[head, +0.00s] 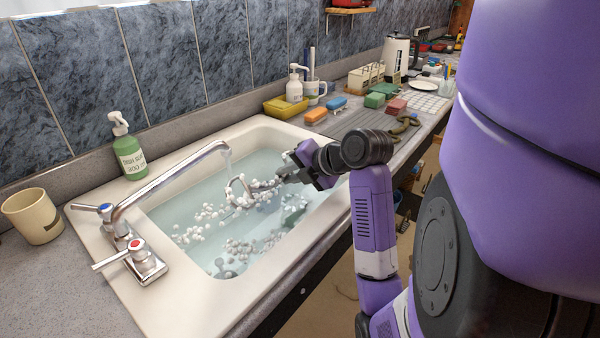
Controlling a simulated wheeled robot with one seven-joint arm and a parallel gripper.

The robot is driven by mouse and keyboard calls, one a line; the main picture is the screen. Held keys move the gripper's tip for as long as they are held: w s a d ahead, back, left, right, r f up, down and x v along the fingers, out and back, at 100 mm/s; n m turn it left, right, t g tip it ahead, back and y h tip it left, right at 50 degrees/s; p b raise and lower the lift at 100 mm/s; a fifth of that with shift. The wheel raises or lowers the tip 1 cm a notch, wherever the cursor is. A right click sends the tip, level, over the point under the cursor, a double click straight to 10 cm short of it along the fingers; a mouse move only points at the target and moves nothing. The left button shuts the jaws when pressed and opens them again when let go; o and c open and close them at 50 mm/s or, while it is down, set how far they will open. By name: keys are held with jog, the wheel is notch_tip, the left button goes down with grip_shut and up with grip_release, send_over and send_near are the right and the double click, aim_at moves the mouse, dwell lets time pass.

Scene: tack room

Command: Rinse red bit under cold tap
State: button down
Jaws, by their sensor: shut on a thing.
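My gripper (284,172) reaches over the right side of the white sink (110,270). It is shut on a bit whose silvery ring (238,187) shows to its left, low over the water. No red shows clearly on the bit, and its grip point is partly hidden by the fingers. The chrome tap (170,180) curves over the basin. A pale stream (228,160) appears to fall from its spout, just above and left of the ring. The blue-marked handle (104,210) and red-marked handle (135,246) sit at the tap's base.
White blobs float in the sink; a greenish object (293,217) and a grey one (226,271) lie in the water. A green soap bottle (128,152) and beige cup (33,217) stand at the left. Sponges and blocks, including a red block (396,107), line the counter at the back right.

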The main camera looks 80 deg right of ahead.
jog(key=w+p, duration=0.1)
jog(key=w, duration=0.5)
jog(key=shift+w+a, duration=0.4)
jog(key=shift+s+d, duration=0.2)
jog(key=shift+d, duration=0.1)
dwell(0.4)
jog(key=shift+s+d, duration=0.15)
jog(key=shift+d, duration=0.1)
jog(key=shift+s+d, duration=0.15)
jog(key=shift+d, duration=0.05)
jog(key=shift+w+a, duration=0.4)
jog(key=shift+a, duration=0.25)
dwell(0.4)
jog(key=shift+w+a, duration=0.2)
jog(key=shift+a, duration=0.1)
jog(key=shift+w+a, duration=0.15)
jog(key=shift+a, duration=0.1)
jog(key=shift+w+a+b, duration=0.2)
jog(key=shift+a+b, duration=0.1)
